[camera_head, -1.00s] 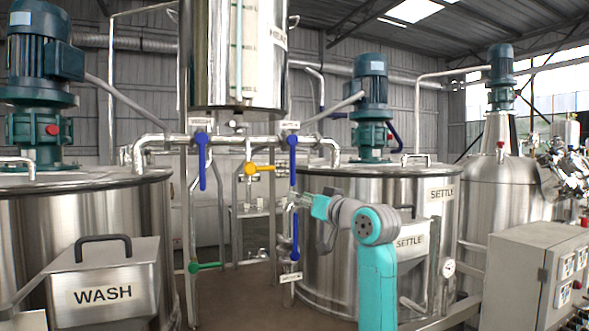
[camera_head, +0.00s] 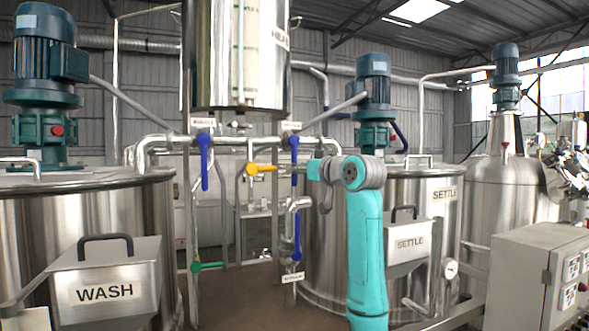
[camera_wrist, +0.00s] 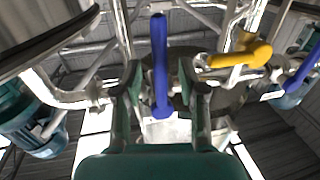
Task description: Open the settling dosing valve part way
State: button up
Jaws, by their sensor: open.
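The settling dosing valve has a blue lever (camera_head: 294,148) below a small label on the right part of the horizontal pipe, under the hanging tank. In the head view the lever points down. In the wrist view, which is upside down, the blue lever (camera_wrist: 161,65) runs lengthwise between my two dark green fingers, with a white label plate (camera_wrist: 170,131) beyond it. My gripper (camera_wrist: 160,78) is open, one finger on each side of the lever, and I see no clear contact. In the head view my gripper (camera_head: 314,169) is just right of and below the lever; its fingertips are hard to make out.
A yellow-handled valve (camera_head: 261,168) and another blue lever (camera_head: 204,160) are to the left. A lower blue lever (camera_head: 297,238) and a green handle (camera_head: 207,265) are below. The settling tank (camera_head: 330,235) stands close behind my arm.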

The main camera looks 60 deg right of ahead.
jog(key=shift+x, duration=1.35)
jog(key=shift+c, duration=0.3)
grip_shut()
